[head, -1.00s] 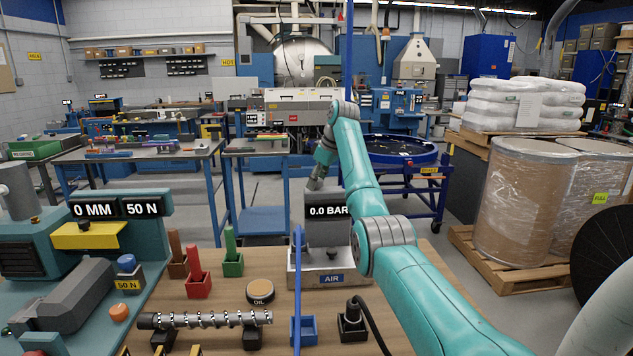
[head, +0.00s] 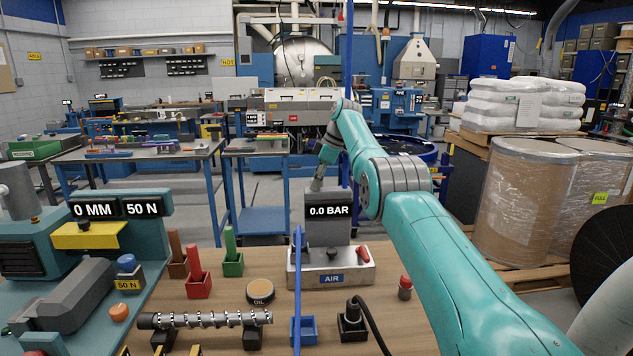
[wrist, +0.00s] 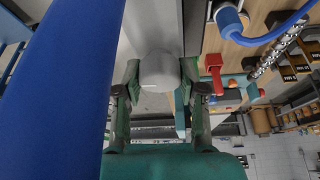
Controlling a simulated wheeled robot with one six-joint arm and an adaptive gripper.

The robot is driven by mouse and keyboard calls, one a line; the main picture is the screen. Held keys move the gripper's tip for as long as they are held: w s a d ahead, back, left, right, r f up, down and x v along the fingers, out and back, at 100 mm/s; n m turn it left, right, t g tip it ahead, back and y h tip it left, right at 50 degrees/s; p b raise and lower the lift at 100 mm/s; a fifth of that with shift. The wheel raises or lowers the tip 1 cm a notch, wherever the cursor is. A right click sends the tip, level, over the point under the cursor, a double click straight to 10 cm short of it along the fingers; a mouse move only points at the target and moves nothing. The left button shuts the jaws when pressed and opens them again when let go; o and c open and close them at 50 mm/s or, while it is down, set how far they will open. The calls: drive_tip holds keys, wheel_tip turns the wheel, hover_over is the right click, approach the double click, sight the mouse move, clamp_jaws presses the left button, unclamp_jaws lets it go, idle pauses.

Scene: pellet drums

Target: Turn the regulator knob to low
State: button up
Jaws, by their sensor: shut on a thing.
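The air unit (head: 327,212) stands on the wooden bench. It has a grey upright body with a "0.0 BAR" display and a silver base marked "AIR". My gripper (head: 318,184) is at the top of this body, pointing down. In the wrist view my gripper (wrist: 160,76) has a finger on each side of a pale grey rounded knob (wrist: 157,68) and is shut on it. I take this to be the regulator knob. In the head view the knob is not clear behind my gripper and the body. No low mark is readable.
A blue upright post (head: 298,290) stands in front of the unit. A red lever (head: 364,256) is on the unit's base. A red-capped item (head: 405,287), a black plug with cable (head: 352,320) and an oil tin (head: 260,291) are nearby on the bench.

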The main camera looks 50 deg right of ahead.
idle(0.6)
drive_tip(key=o, duration=1.1)
drive_tip(key=shift+s, duration=0.1)
drive_tip(key=shift+o, duration=0.2)
drive_tip(key=shift+s+r, duration=0.15)
drive_tip(key=shift+r, duration=0.3)
drive_tip(key=shift+s+d, duration=0.25)
drive_tip(key=shift+s, duration=0.05)
drive_tip(key=s+d, duration=0.2)
drive_tip(key=s, duration=0.1)
drive_tip(key=s+d, duration=0.2)
drive_tip(key=s, duration=0.1)
drive_tip(key=s+d, duration=0.2)
drive_tip(key=s, duration=0.1)
drive_tip(key=shift+s+d, duration=0.2)
